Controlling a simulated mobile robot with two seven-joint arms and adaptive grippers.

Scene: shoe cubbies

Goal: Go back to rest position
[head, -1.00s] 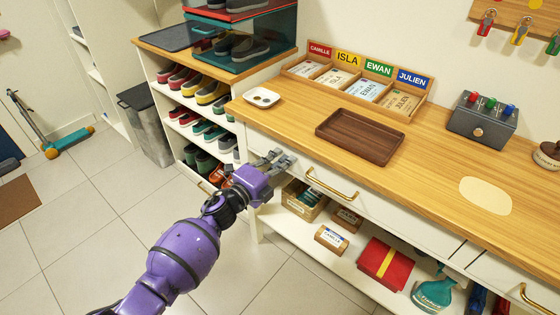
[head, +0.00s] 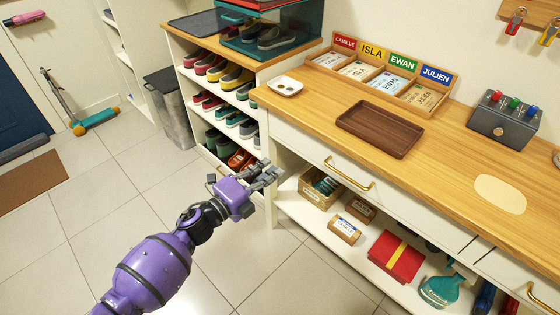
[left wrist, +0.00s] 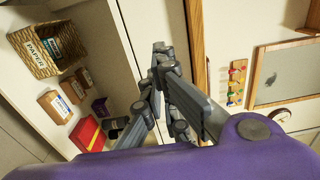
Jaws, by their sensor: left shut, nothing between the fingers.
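My left gripper (head: 264,180) is at the end of my purple arm, in front of the left end of the wooden-topped bench (head: 455,156) and below its top. Its grey fingers are shut with nothing between them. The fingers also show in the left wrist view (left wrist: 160,62), close together. They are apart from the drawer's brass handle (head: 349,175), which lies to their right. The drawer looks shut. My right gripper is not in the head view.
A brown tray (head: 380,129), a white dish (head: 285,86) and a name-card rack (head: 383,76) are on the bench. A basket (head: 320,187) and a red box (head: 397,257) sit on the shelf below. Shoe cubbies (head: 212,50) and a grey bin (head: 168,108) stand left.

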